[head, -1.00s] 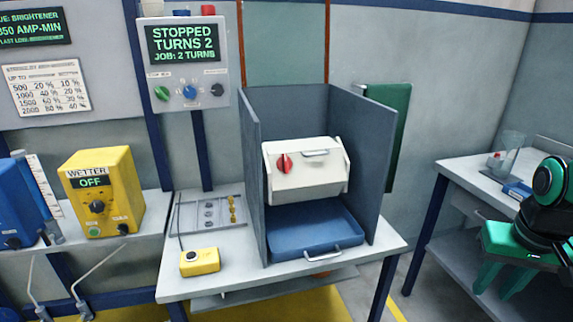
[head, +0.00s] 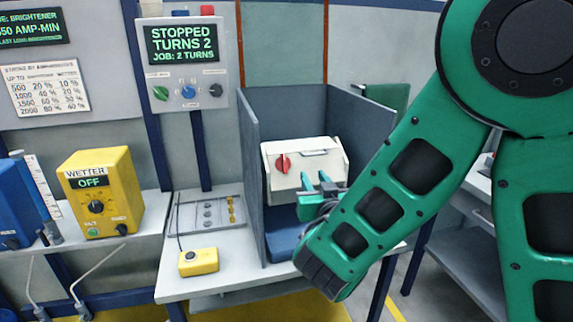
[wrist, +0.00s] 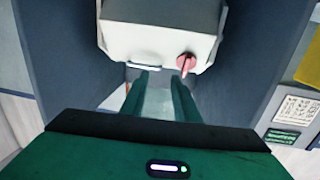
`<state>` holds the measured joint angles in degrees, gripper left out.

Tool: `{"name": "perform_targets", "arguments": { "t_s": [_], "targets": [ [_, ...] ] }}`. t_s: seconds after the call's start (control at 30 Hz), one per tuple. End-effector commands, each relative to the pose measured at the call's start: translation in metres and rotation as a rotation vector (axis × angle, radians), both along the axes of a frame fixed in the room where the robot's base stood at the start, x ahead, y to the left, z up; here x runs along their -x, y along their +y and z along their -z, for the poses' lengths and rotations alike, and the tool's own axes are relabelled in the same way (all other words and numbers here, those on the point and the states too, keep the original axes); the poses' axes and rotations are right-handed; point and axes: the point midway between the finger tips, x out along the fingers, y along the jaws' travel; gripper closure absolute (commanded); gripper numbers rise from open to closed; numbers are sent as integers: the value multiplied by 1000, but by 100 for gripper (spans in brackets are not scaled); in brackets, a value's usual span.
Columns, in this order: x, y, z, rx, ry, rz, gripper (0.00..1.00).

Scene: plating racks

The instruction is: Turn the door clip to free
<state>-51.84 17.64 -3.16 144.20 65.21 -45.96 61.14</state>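The door clip is a red knob (head: 283,162) on the front of a cream-white box (head: 272,184). Its raised grip stands about upright in the head view. The clip also shows in the wrist view (wrist: 186,63), beside a pale handle (wrist: 145,66) on the same face. My gripper (head: 316,181) is in front of the box, to the right of and below the clip. In the wrist view its green fingers (wrist: 161,82) are apart with nothing between them. They do not appear to touch the clip.
Grey panels (head: 252,190) stand on both sides of the box. A blue tray (head: 280,246) lies below it, partly hidden by my arm. A yellow push-button box (head: 199,262) is on the table at left. The control panel (head: 187,70) reads STOPPED, TURNS 2.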

Motion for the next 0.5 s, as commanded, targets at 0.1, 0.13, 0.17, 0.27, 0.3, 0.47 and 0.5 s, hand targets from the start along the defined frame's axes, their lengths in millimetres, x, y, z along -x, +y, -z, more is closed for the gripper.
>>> {"name": "perform_targets", "arguments": {
  "t_s": [0.1, 0.13, 0.17, 0.27, 0.3, 0.47, 0.5],
  "targets": [
    [10, 33, -2, 4, -40, -85, 72],
    [11, 38, -3, 3, -46, -97, 72],
    [12, 41, -4, 3, -52, -106, 72],
    [9, 46, -5, 0, -56, -116, 72],
    [5, 47, -5, -1, -57, -115, 72],
    [-15, 51, -6, -3, -59, -113, 72],
    [-22, 53, -6, -3, -58, -112, 72]
  ]
}}
